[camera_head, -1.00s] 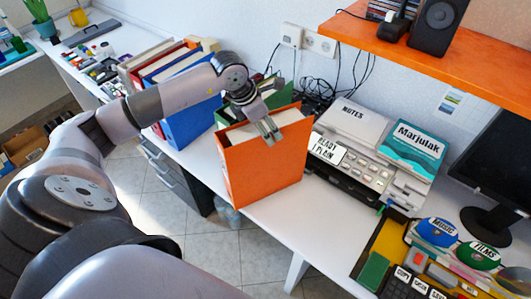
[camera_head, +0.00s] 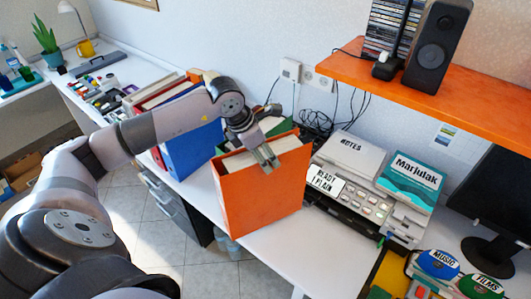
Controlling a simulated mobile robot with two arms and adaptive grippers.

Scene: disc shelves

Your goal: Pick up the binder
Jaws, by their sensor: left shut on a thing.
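The orange binder (camera_head: 260,202) stands upright at the front edge of the white desk, its paper block showing at the top. My left gripper (camera_head: 271,164) reaches in from the left and is shut on the binder's top edge, with its fingers over the near orange cover. Whether the binder's bottom touches the desk cannot be told for certain. My right gripper is not in view.
A green binder (camera_head: 272,127) stands close behind the orange one. Blue binders (camera_head: 194,150) and others stand to the left. A printer (camera_head: 352,200) with notes and a book (camera_head: 411,178) is close on the right. An orange shelf (camera_head: 440,98) overhangs the back right.

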